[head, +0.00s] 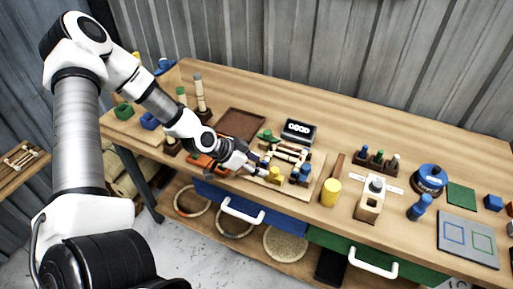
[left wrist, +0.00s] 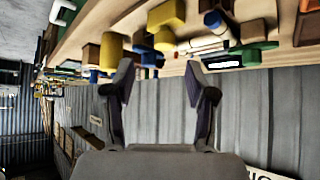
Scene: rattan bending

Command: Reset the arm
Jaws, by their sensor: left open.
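My left arm comes in from the left in the head view and reaches over the wooden workbench (head: 290,124). My left gripper (head: 257,170) is beside the bending board (head: 292,190) with its pegs and blocks. In the left wrist view the two fingers of the left gripper (left wrist: 160,95) stand apart with nothing between them. Beyond them are a yellow block (left wrist: 165,14) and a yellow cylinder (left wrist: 112,50), with the grey wall behind. I cannot tell whether the fingertips touch anything on the board. My right gripper is in neither view.
A digital clock (head: 298,131) and a brown tray (head: 240,124) lie behind the board. A yellow cylinder (head: 330,192), a wooden block device (head: 369,199) and a blue round container (head: 430,180) stand to the right. Blue (head: 228,204) and green (head: 380,255) drawers are below.

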